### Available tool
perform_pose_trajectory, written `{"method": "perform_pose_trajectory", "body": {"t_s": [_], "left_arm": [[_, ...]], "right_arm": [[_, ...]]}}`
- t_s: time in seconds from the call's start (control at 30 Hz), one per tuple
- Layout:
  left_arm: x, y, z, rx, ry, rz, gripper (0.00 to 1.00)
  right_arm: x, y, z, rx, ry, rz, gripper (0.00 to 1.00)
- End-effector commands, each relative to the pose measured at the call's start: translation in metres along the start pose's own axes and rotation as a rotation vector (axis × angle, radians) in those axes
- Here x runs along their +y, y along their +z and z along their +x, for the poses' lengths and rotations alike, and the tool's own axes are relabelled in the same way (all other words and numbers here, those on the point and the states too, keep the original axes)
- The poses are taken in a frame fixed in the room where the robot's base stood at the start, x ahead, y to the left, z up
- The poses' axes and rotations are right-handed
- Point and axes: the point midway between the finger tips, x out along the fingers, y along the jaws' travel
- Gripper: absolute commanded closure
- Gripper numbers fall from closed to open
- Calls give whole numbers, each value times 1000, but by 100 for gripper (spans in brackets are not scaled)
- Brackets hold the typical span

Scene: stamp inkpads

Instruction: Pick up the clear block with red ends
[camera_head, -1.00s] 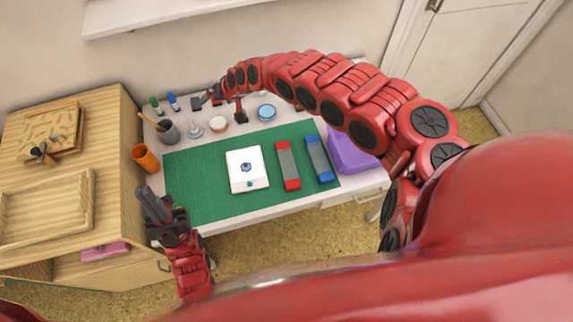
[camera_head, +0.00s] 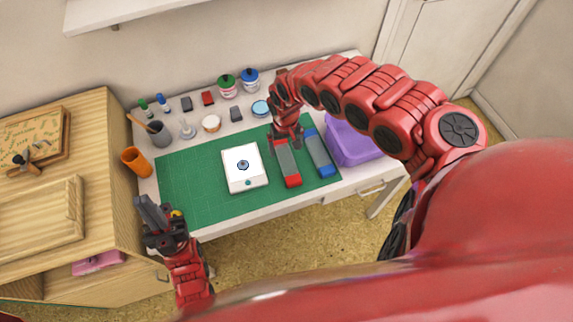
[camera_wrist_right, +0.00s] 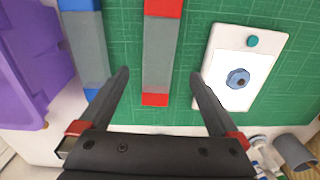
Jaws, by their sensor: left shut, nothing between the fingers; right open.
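The clear block with red ends (camera_head: 288,163) lies on the green mat (camera_head: 195,205), right of the white pad. My right gripper (camera_head: 287,140) is over its far end. In the right wrist view the block (camera_wrist_right: 159,55) lies between the spread fingers (camera_wrist_right: 159,76), with a gap on each side. The gripper is open and empty. My left gripper (camera_head: 148,209) is shut and empty, left of the mat's near-left corner.
A similar block with blue ends (camera_head: 319,153) lies close on the right, with a purple bin (camera_head: 352,145) beyond it. The white pad (camera_head: 235,178) lies to the left. Jars (camera_head: 228,88), bottles and an orange cup (camera_head: 136,161) stand around the mat.

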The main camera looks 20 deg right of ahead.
Motion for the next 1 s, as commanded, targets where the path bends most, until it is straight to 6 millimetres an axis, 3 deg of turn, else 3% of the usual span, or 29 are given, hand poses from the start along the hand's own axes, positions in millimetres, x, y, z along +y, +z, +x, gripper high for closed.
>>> {"method": "perform_pose_trajectory", "body": {"t_s": [0.27, 0.6, 0.9, 1.0], "left_arm": [[0, 0, 3, 0, 0, 0, 100], [0, -1, 7, 0, 0, 0, 100], [0, -1, 6, 0, 0, 0, 100], [0, -1, 6, 0, 0, 0, 100]], "right_arm": [[-1, 1, 18, 0, -3, -2, 3], [1, 3, 58, -1, -4, -1, 3], [3, 2, 61, 1, 1, -1, 3], [3, 2, 61, 1, 0, -1, 20]]}}
